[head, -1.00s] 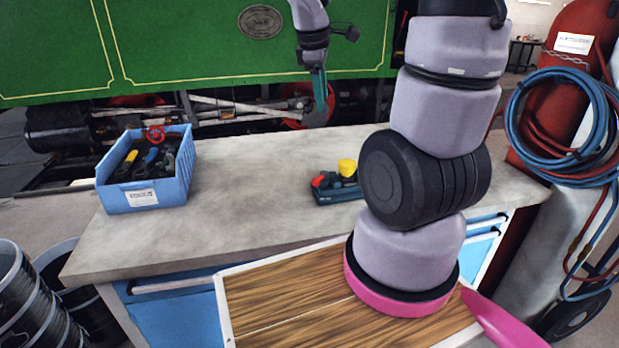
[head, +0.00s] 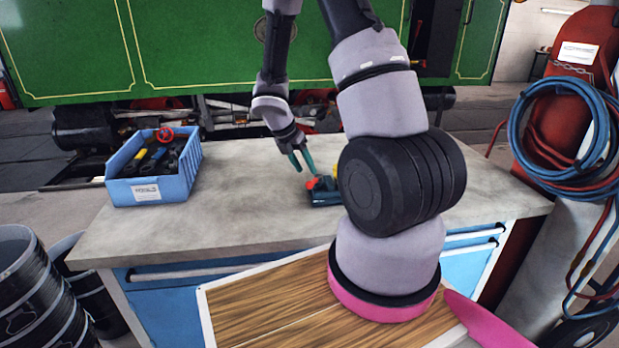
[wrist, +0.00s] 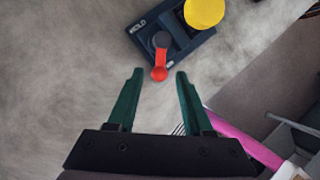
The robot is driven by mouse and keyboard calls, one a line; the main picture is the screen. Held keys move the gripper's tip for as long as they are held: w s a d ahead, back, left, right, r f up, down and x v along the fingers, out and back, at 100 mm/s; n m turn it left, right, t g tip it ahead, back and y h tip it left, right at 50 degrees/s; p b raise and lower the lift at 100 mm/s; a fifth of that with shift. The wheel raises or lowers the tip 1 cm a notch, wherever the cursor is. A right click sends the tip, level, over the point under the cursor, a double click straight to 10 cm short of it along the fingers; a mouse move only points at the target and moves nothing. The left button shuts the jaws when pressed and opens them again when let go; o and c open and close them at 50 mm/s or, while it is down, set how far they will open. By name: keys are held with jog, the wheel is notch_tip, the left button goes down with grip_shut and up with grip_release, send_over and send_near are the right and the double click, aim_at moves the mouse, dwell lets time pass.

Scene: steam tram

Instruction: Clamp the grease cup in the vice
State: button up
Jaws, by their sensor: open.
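The vice (head: 325,198) is a small dark blue-teal block on the grey bench, partly hidden by my arm in the head view. It also shows in the wrist view (wrist: 187,48), with a short lever (wrist: 159,60) ending in a red knob. The yellow round grease cup (wrist: 204,12) is at the vice, cut by the top edge of the wrist view; whether the jaws grip it I cannot tell. My gripper (head: 301,164) is open and empty above the vice's left end. In the wrist view its green fingertips (wrist: 159,74) lie on either side of the red knob, apart from it.
A blue crate of tools (head: 150,192) stands on the left of the bench (head: 240,190). The bench between crate and vice is clear. A green tram side (head: 190,45) rises behind. Coiled hoses (head: 535,150) and a red cylinder (head: 520,95) stand at the right.

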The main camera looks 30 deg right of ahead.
aim_at(314, 181)
jog(key=x, duration=0.5)
grip_shut()
